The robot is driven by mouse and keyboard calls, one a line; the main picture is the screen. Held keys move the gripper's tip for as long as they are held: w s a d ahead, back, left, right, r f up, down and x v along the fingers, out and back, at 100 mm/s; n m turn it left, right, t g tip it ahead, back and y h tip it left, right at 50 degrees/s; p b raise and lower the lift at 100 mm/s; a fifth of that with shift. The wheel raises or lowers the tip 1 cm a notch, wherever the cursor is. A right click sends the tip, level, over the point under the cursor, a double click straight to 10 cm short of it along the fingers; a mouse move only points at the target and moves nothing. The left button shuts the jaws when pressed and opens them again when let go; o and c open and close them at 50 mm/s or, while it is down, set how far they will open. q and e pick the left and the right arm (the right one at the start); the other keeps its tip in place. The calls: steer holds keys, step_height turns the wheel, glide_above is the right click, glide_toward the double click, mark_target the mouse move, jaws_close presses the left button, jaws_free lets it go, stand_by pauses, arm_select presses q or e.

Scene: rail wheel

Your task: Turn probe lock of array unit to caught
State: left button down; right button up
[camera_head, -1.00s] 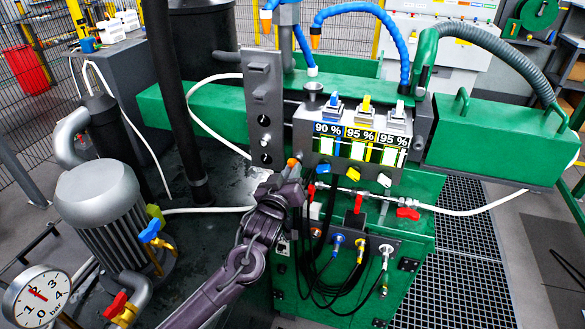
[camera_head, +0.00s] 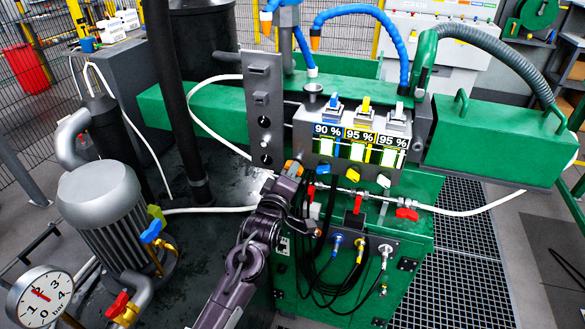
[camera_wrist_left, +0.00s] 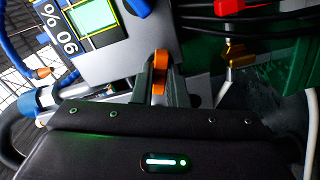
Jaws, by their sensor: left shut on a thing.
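The array unit (camera_head: 302,133) is a grey box with three lit displays reading 90 %, 95 % and 95 %, on the green machine. An orange handle (camera_head: 293,168), seemingly the probe lock, is at its lower left. In the left wrist view the orange handle (camera_wrist_left: 160,72) stands between the fingers. My left gripper (camera_head: 288,178) is shut on it, seen small in the head view; its fingers (camera_wrist_left: 160,85) show more closely in the left wrist view. The handle's base and lock marking cannot be made out. My right gripper is not in view.
Blue, yellow and white knobs (camera_head: 353,173) sit under the displays. Red valve handles (camera_head: 407,214) and hanging black cables (camera_head: 318,270) are close below. A grey upright plate (camera_head: 263,105) stands left of the unit. A motor (camera_head: 105,215) and gauge (camera_head: 40,297) are at the left.

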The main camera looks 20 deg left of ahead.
arm_select(q)
steer(key=n, duration=0.4)
steer(key=shift+p, duration=0.3)
steer(key=c, duration=1.9)
jaws_free()
steer(key=shift+n, duration=0.3)
steer(key=o, duration=0.6)
steer(key=s+p, duration=0.3)
steer(key=s, duration=0.4)
steer(key=shift+a+p, duration=0.1)
steer(key=shift+p, duration=0.25)
